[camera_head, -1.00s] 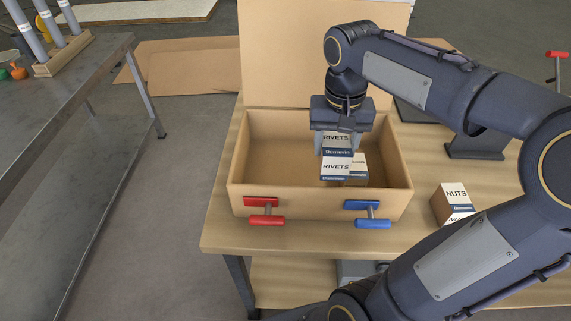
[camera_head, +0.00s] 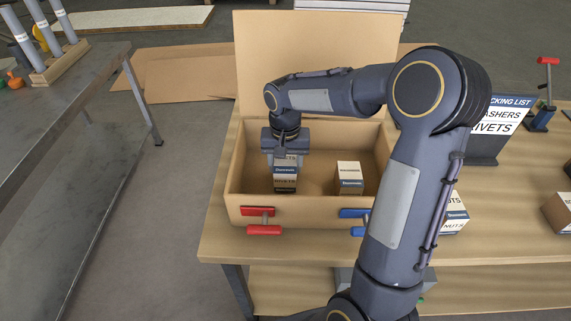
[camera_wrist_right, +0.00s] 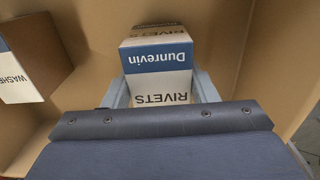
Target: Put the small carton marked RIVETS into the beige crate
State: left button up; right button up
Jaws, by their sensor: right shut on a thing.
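The small carton marked RIVETS (camera_head: 285,182), white with blue Dunrevin bands, is between the fingers of my right gripper (camera_head: 285,157). The right gripper is shut on it, pointing down inside the left part of the beige crate (camera_head: 315,212). The wrist view shows the carton (camera_wrist_right: 160,84) held between both fingers, with its lettering upside down. I cannot tell whether its underside touches the crate floor. My left gripper is not in view.
A WASHERS carton (camera_head: 349,181) stands in the crate's right part, apart from the RIVETS carton. The crate's lid (camera_head: 315,65) stands open behind. A NUTS carton (camera_head: 455,213) is on the table, partly behind my arm. A packing list sign (camera_head: 500,118) stands at right.

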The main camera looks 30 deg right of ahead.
jog(key=shift+f, duration=0.3)
jog(key=shift+f, duration=0.1)
jog(key=shift+f, duration=0.15)
jog(key=o, duration=1.2)
